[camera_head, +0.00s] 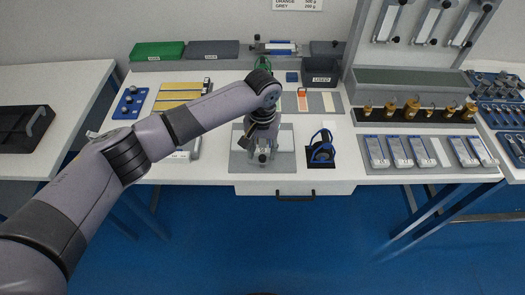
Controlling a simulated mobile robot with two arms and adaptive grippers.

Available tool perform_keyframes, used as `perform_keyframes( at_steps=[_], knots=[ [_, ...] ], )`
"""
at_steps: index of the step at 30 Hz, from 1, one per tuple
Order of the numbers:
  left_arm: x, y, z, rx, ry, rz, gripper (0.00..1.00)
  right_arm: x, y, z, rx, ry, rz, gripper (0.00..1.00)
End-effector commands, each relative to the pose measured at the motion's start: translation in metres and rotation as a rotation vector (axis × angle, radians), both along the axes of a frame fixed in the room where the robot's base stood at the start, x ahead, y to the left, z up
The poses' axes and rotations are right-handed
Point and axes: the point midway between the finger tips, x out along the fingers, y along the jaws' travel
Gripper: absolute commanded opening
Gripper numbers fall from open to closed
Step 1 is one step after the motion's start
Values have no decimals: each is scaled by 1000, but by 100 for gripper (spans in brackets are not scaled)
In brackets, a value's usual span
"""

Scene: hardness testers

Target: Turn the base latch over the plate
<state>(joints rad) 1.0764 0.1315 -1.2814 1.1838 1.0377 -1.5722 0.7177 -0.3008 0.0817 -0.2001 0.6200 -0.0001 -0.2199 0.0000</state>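My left arm comes in from the left and reaches over the middle of the table. My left gripper (261,138) points down in front of a small grey device (263,157) on a grey base plate (239,160). The gripper and wrist hide much of the device and part of the plate. The gap between the fingertips is too small and dark to read, and I cannot tell whether they touch the device. The base latch cannot be made out clearly at this size. My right gripper is not in view.
A blue-and-black device (321,148) stands just right of the plate on a black mat. Brass-coloured pieces (412,108) line a dark tray on the right, with grey-and-blue gauges (398,152) in front. A black bin (320,79) and green box (158,51) stand at the back.

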Motion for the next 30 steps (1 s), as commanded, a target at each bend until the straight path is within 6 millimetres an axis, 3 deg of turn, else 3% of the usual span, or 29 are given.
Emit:
perform_keyframes(
  at_steps=[6, 15, 30],
  knots=[
    [0, -1, -18, -1, 0, 0, 39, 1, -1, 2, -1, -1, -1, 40],
    [0, -1, -19, -1, -1, 0, 39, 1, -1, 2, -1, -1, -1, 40],
    [0, 0, -19, -1, -1, 0, 5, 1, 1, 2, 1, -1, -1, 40]
  ],
)
